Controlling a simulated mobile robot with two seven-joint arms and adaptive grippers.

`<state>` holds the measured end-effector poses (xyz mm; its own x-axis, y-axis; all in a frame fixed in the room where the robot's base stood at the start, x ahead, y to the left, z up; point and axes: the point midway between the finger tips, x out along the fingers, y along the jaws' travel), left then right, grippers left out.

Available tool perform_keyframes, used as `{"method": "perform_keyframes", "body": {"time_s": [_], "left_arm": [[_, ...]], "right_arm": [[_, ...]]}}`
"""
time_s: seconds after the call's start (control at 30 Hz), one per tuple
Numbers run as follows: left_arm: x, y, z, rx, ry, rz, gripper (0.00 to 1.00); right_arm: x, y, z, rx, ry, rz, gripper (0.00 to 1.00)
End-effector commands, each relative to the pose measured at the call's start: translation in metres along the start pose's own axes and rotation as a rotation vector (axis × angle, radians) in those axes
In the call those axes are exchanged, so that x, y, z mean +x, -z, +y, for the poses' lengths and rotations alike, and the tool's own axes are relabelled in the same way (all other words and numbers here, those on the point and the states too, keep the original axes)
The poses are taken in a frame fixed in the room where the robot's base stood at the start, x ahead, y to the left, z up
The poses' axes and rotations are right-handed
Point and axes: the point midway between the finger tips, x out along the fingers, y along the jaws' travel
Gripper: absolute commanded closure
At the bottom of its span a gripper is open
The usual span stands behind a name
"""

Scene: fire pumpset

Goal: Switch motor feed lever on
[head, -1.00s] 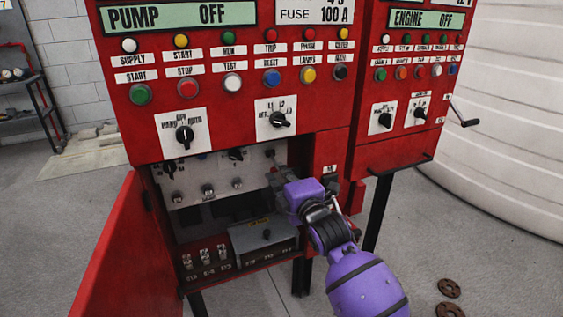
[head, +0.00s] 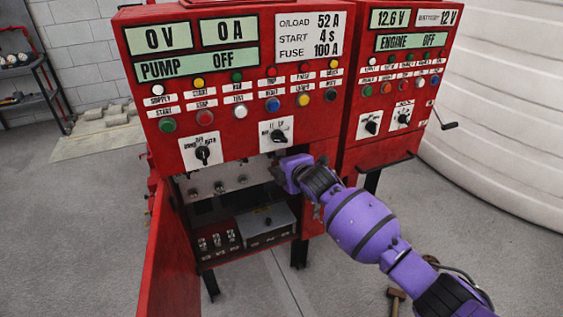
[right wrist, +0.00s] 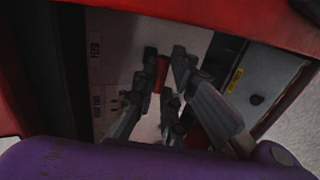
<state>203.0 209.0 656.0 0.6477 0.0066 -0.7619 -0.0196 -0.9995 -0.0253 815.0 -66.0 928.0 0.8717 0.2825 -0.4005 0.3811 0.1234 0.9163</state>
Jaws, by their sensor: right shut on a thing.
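My right gripper (head: 277,172) reaches into the open lower compartment of the red pump cabinet, at its right side. In the right wrist view the fingers (right wrist: 166,88) are closed around a small red handle (right wrist: 162,74), which appears to be the motor feed lever. It stands in front of a pale panel (right wrist: 112,75) with a label that seems to read FEED. Most of the lever is hidden by the fingers, so its position is unclear. In the head view the gripper and arm cover it. My left gripper is out of view.
The red cabinet door (head: 170,262) hangs open at the left. A grey box (head: 264,222) and small switches sit low in the compartment. The engine cabinet (head: 385,140) with a crank handle stands at the right. A hammer (head: 396,296) lies on the floor.

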Motion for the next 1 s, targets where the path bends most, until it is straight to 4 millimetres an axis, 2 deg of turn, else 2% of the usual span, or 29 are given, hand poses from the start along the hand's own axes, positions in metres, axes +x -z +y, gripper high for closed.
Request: {"method": "perform_keyframes", "body": {"time_s": [0.03,0.47,0.5,0.6,0.83,1.0], "left_arm": [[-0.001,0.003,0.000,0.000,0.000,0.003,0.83],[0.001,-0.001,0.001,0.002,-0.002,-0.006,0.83],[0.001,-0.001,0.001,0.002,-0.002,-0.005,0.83],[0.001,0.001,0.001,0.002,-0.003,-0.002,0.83],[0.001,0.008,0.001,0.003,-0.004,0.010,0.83],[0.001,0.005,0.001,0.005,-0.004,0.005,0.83]], "right_arm": [[-0.001,-0.001,0.004,-0.002,0.000,-0.001,1.00],[0.000,0.000,-0.001,0.000,0.012,0.000,1.00],[0.000,0.000,-0.001,0.000,0.012,0.000,0.85],[0.000,0.000,-0.001,0.000,0.012,0.000,0.72],[0.000,0.000,-0.001,0.000,0.012,0.000,0.72],[-0.005,0.000,0.000,-0.001,0.011,0.000,0.72]]}}
